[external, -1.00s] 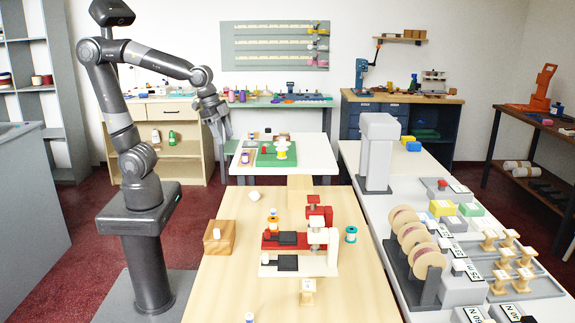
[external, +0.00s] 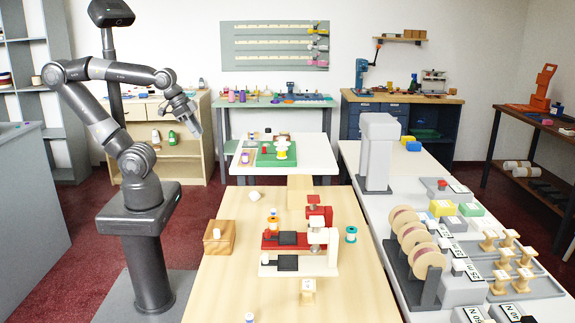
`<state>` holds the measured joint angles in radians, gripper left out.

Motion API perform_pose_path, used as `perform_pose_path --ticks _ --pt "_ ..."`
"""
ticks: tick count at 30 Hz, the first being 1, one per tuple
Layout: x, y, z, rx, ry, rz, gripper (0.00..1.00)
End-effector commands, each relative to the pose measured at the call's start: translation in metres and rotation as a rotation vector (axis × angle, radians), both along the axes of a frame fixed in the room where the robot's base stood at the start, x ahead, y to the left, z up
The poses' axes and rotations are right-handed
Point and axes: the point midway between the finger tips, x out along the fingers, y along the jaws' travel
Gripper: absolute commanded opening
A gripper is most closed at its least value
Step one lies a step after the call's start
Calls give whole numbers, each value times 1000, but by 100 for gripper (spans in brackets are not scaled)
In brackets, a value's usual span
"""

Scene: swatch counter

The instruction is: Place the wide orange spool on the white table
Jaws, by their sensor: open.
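A spool with an orange band and pale flanges (external: 273,223) stands on the wooden table, left of the red clamp-like fixture. I cannot tell for sure whether it is the wide one. The white table (external: 312,165) stands behind the wooden table. It holds a green board with a pale yellow-white spool (external: 282,149) and a small purple item (external: 245,158). My gripper (external: 196,130) is open and empty, raised in the air left of the white table and touching nothing. Its fingers are small in this view.
A wooden box (external: 219,238), a small white piece (external: 254,196), a red fixture (external: 318,220) and a teal-banded spool (external: 351,235) are on the wooden table. A tan block (external: 300,190) stands at its back edge. A grey post machine (external: 378,150) stands on the right counter.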

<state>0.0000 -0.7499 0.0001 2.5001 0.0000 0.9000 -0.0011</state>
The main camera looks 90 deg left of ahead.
Motion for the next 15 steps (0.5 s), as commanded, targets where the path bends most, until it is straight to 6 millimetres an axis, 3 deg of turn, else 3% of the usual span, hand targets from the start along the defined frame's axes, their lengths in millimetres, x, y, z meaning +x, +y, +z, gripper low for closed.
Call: perform_pose_path --ticks 5,15 --pt "14 -4 2 -21 25 11 41" --pt "92 -29 -6 -116 164 109 41"
